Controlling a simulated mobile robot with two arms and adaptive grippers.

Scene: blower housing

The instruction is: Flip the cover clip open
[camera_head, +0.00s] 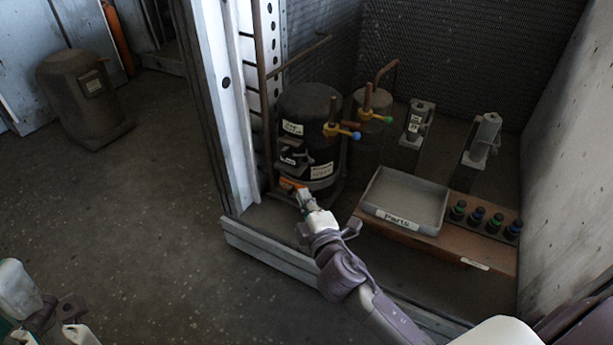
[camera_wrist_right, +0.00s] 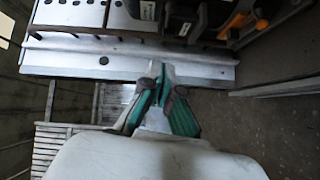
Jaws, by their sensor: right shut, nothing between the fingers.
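A dark compressor (camera_head: 310,105) with white labels stands in the bay. A small dark box with a pale label (camera_head: 291,160), possibly the terminal cover, is on its front side. The cover clip cannot be picked out for certain. My right gripper (camera_head: 301,196) is shut and empty, low in front of the compressor, close to an orange part (camera_head: 289,184). Whether they touch is unclear. In the right wrist view its fingers (camera_wrist_right: 160,85) meet over a pale metal ledge (camera_wrist_right: 130,66), with orange pieces (camera_wrist_right: 236,22) at upper right. My left gripper (camera_head: 72,318) is partly in view at lower left.
A grey parts tray (camera_head: 405,201) and a brown board with several dark caps (camera_head: 489,219) lie right of my right arm. A smaller tank (camera_head: 371,112) with pipes and valves stands behind. A metal post (camera_head: 215,110) edges the bay. A loose housing (camera_head: 85,95) stands on open floor.

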